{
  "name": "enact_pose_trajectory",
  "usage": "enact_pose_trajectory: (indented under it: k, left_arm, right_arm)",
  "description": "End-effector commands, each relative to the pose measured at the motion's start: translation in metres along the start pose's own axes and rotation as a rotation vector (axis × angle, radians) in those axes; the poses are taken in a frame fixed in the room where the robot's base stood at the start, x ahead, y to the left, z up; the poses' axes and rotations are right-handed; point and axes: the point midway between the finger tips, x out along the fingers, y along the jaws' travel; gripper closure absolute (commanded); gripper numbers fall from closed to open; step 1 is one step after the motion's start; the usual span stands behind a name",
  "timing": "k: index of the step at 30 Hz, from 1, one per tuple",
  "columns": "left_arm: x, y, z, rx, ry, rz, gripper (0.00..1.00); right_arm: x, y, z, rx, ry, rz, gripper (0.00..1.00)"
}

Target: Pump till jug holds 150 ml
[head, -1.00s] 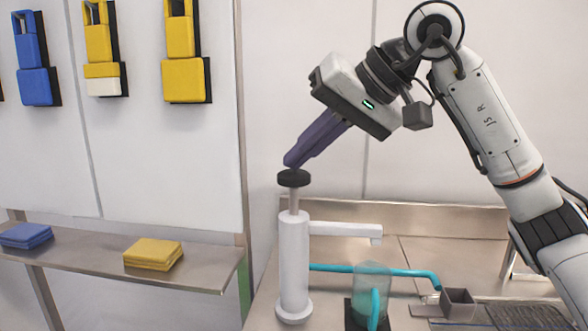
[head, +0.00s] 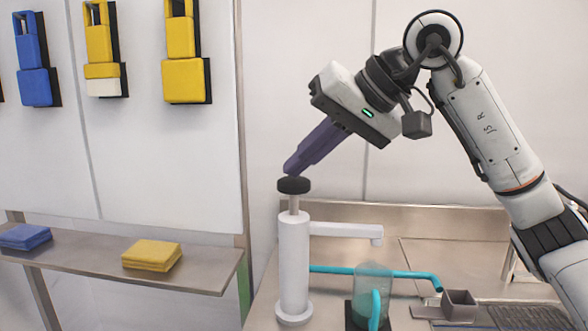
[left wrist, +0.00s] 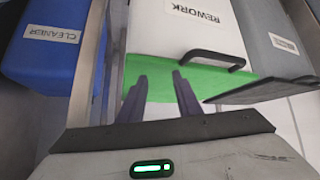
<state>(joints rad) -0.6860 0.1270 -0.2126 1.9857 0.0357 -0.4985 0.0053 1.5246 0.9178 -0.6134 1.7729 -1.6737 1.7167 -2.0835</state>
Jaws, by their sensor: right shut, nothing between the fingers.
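The white hand pump (head: 294,262) stands upright on the counter with a black round knob (head: 294,186) on its stem. Its spout (head: 345,230) reaches right and ends above the jug.
A teal pipe (head: 410,274) runs behind the jug. A small grey box (head: 459,304) stands right of it. A shelf (head: 205,276) at left holds blue and yellow folded cloths. In the left wrist view are bins labelled CLEANER (left wrist: 45,60) and REWORK (left wrist: 185,30).

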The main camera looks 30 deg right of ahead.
Motion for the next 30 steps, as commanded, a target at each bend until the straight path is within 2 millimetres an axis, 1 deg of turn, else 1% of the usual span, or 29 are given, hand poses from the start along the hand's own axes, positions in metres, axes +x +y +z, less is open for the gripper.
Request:
enact_pose_trajectory:
  k: [30]
  left_arm:
    - [0.0063,-0.0008,0.0066,0.000,0.000,0.000,0.69]
  right_arm:
    - [0.0107,0.0076,0.0081,0.000,-0.006,0.004,1.00]
